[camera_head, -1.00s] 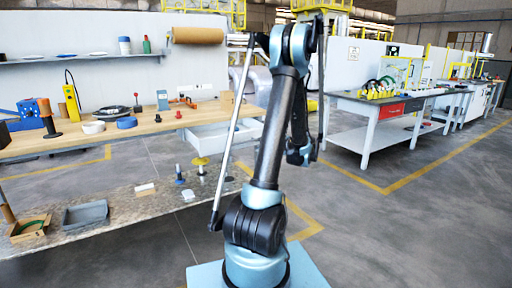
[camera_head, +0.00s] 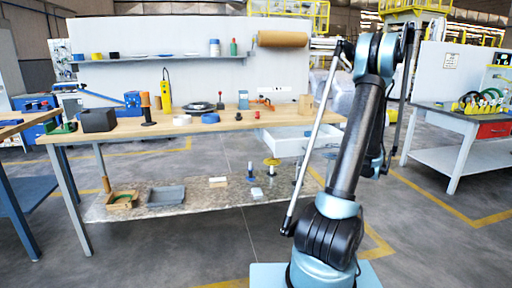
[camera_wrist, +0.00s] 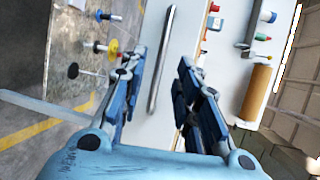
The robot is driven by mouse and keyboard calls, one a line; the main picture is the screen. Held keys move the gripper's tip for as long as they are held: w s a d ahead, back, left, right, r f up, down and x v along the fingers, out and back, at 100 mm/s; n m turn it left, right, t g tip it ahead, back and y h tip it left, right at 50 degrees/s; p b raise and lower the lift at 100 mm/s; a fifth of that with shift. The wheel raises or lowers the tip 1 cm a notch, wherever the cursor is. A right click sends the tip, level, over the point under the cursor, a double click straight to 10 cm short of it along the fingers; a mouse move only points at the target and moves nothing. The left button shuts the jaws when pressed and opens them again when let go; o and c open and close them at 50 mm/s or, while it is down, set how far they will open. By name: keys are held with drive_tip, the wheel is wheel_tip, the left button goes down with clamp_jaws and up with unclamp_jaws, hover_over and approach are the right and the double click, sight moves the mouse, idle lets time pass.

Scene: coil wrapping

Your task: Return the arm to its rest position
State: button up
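My arm (camera_head: 357,140) is folded in the head view. It rises from its base at the bottom right to a high elbow and bends down behind the upper link. My gripper is hidden behind the arm there. In the wrist view my gripper (camera_wrist: 162,62) is open, with its two blue fingers apart. Nothing is held between them. A grey metal bar (camera_wrist: 168,40) shows beyond the gap between the fingers.
A wooden workbench (camera_head: 260,121) with tools stands ahead on the left, its white drawer (camera_head: 288,146) pulled out near my arm. A brown roll (camera_head: 282,39) hangs above. Another bench (camera_head: 440,113) stands at the right. The floor between the benches is clear.

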drive_tip(key=shift+x, duration=2.95)
